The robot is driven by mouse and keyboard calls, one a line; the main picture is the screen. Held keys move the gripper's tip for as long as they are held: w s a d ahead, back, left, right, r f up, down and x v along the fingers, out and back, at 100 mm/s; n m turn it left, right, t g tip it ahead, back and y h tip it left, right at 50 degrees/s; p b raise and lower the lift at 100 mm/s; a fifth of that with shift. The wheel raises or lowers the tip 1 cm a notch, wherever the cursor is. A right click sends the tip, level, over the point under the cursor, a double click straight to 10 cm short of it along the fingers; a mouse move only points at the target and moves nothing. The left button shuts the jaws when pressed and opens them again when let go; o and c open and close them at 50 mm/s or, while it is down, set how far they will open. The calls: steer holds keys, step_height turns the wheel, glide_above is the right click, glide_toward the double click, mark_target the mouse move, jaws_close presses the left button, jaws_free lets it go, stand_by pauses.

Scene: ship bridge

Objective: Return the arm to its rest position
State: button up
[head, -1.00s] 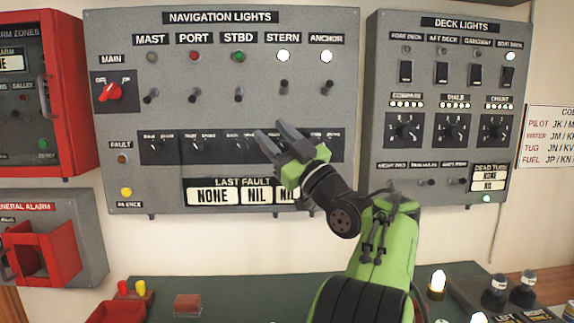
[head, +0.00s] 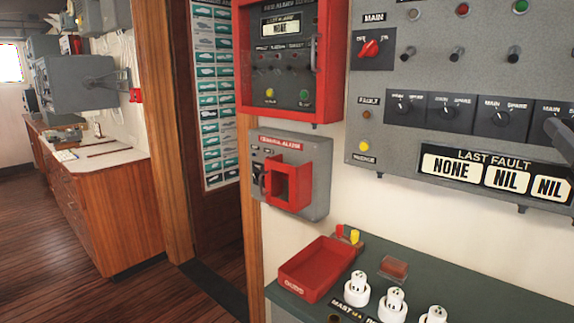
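Only a dark grey finger of my gripper (head: 562,138) shows, cut off by the right edge of the head view. It is in front of the lower right part of the navigation lights panel (head: 436,88). The rest of my gripper and my arm are outside the picture, so whether it is open or shut does not show.
A red-framed alarm box (head: 327,75) and a general alarm box (head: 318,172) hang on the wall. A red tray (head: 315,267), several white knobbed parts and a red block (head: 394,268) are on the dark green desk (head: 468,285). Open wooden floor (head: 60,235) lies left.

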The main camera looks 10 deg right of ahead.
steer(key=w+a+f+m+g+y, duration=0.15)
steer(key=w+a+f+g, duration=0.35)
steer(key=w+a, duration=0.65)
steer(key=a+f+g+y, duration=0.1)
steer(key=a+f+g, duration=0.2)
steer(key=a+f, duration=0.65)
steer(key=s+a+f+m+g+y, duration=0.1)
steer(key=s+a+f+g, duration=0.4)
steer(key=s+a+f, duration=0.6)
steer(key=s+a+f+g, duration=0.2)
steer(key=s+f+g, duration=0.3)
steer(key=s+f, duration=0.45)
step_height(320, 180, up, 12)
steer(key=p, duration=1.4)
steer(key=shift+s+d+r+m, duration=0.25)
steer(key=shift+s+d+m, duration=0.1)
steer(key=shift+m, duration=0.1)
